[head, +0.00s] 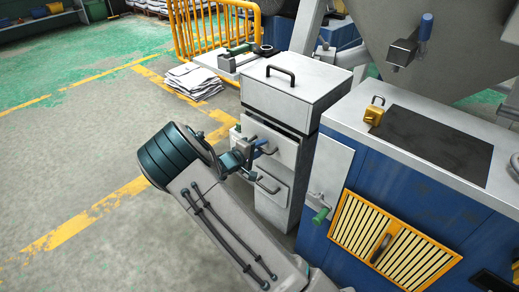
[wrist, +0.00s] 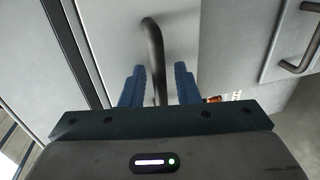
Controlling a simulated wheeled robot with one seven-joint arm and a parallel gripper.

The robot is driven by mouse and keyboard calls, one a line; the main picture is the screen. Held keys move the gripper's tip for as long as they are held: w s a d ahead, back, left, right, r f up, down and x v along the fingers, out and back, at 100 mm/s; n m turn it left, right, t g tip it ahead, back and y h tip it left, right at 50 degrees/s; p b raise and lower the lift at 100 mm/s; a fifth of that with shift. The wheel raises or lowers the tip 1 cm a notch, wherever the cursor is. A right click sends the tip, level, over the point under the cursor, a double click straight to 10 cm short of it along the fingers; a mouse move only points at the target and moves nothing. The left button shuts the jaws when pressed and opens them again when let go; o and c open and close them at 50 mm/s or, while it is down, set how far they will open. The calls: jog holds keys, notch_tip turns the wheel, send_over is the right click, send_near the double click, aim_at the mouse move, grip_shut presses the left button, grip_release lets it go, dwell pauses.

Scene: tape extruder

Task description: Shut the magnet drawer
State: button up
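The magnet drawer appears to be the upper light grey drawer (head: 285,148) in the front of the narrow cabinet in the head view. Its front seems to stand out from the cabinet body; how far is hard to tell. In the wrist view, a dark bar handle (wrist: 154,48) sits on a light grey front panel (wrist: 182,30). My gripper (wrist: 159,82) has its two blue fingers on either side of this handle, with small gaps visible. It also shows at the upper drawer in the head view (head: 262,150), where my wrist partly hides the drawer.
A lower front with its own handle (head: 268,186) is just below. A lidded grey box (head: 290,92) tops the cabinet. The blue machine (head: 400,190) stands close on the right. A stack of sheets (head: 193,80) lies on the floor behind. The floor at left is clear.

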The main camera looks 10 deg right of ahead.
jog(key=shift+c, duration=0.2)
grip_shut()
jog(key=shift+d, duration=0.1)
jog(key=shift+w+d+f+b, duration=0.15)
jog(key=shift+w+b, duration=0.05)
jog(key=shift+b, duration=0.3)
jog(key=shift+o, duration=0.2)
grip_release()
jog(key=shift+r, duration=0.2)
